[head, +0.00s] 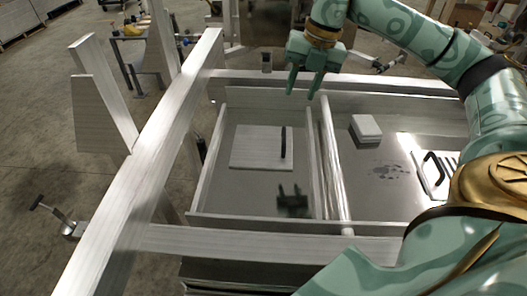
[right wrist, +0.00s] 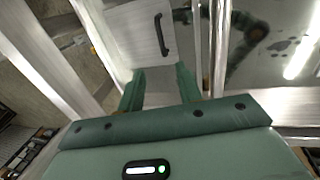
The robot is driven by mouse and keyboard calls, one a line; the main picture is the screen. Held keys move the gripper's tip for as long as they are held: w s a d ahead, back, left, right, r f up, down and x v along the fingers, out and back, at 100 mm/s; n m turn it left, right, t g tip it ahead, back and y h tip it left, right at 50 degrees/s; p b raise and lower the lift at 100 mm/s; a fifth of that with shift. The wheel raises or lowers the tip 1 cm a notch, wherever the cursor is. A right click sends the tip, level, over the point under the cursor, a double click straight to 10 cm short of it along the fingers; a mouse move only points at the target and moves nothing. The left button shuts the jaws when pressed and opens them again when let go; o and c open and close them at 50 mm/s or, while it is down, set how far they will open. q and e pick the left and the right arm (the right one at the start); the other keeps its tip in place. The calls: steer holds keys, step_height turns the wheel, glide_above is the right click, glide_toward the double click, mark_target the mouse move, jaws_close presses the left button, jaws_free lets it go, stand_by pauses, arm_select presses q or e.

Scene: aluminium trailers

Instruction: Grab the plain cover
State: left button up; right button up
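The plain cover (head: 255,148) is a flat pale square plate with a black bar handle (head: 283,143) near its right edge. It lies on the floor of the left compartment of the aluminium trailer. My right gripper (head: 304,92) is open and empty, with fingers pointing down, above the far rim of the trailer. The right wrist view shows the plain cover (right wrist: 130,35) beyond the spread fingertips (right wrist: 160,76), with a gap between. Another cover (head: 430,178) with a black handle and dark slots lies in the right compartment, partly hidden by my arm. My left gripper is not in view.
A divider rail (head: 334,165) separates the two compartments. A small white block (head: 366,129) sits in the right one. A long aluminium beam (head: 150,180) runs along the left side. A dark gripper-shaped shadow or reflection shows on the compartment floor.

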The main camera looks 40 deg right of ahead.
steer(key=b, duration=0.1)
glide_above(285, 137)
steer(key=s+d+x, duration=0.1)
steer(key=x, duration=0.7)
step_height(285, 137, down, 6)
steer(key=shift+s+d+f+b, duration=0.1)
steer(key=shift+f+b, duration=0.1)
steer(key=shift+b, duration=0.2)
steer(key=shift+r, duration=0.1)
jaws_close()
